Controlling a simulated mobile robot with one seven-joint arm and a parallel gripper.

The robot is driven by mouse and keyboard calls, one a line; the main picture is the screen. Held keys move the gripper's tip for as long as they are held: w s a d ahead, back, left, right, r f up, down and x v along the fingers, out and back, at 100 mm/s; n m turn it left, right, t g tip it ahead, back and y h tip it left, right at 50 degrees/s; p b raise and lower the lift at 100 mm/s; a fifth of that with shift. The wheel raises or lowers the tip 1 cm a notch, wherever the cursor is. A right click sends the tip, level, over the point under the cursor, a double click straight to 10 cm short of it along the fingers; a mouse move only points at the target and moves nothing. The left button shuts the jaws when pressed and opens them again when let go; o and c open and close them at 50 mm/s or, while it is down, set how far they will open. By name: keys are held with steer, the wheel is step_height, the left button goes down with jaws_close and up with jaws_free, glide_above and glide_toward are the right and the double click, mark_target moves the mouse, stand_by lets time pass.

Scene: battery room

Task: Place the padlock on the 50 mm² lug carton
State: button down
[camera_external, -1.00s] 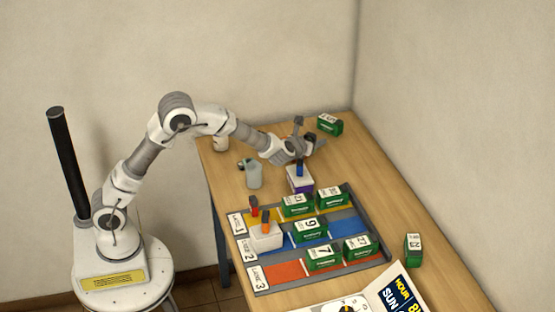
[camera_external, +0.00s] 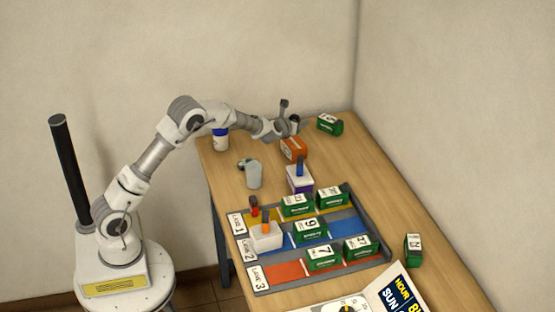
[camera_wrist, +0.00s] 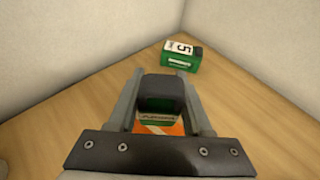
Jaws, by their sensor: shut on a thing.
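My gripper (camera_external: 291,127) is at the back of the table, above and behind an orange carton (camera_external: 293,148) with a white label. In the wrist view my gripper (camera_wrist: 165,95) is shut on a dark block (camera_wrist: 163,84) with some green under it. It looks like the padlock, but its shackle is not clear. A green carton marked 5 (camera_wrist: 181,57) stands at the back, also in the external view (camera_external: 329,125). I cannot read which carton is 50 mm².
A purple-and-white box (camera_external: 300,185) with a blue item on top stands nearer. A grey cup (camera_external: 254,175) and a blue-and-white cup (camera_external: 221,140) are to the left. A lane tray (camera_external: 350,192) holds several green cartons and a white box (camera_external: 266,240). Bare wood lies right of the orange carton.

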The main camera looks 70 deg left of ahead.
mark_target(297, 137)
steer(key=shift+f+b, duration=0.45)
steer(key=shift+f, duration=1.55)
steer(key=shift+f, duration=0.15)
steer(key=shift+c, duration=1.6)
jaws_free()
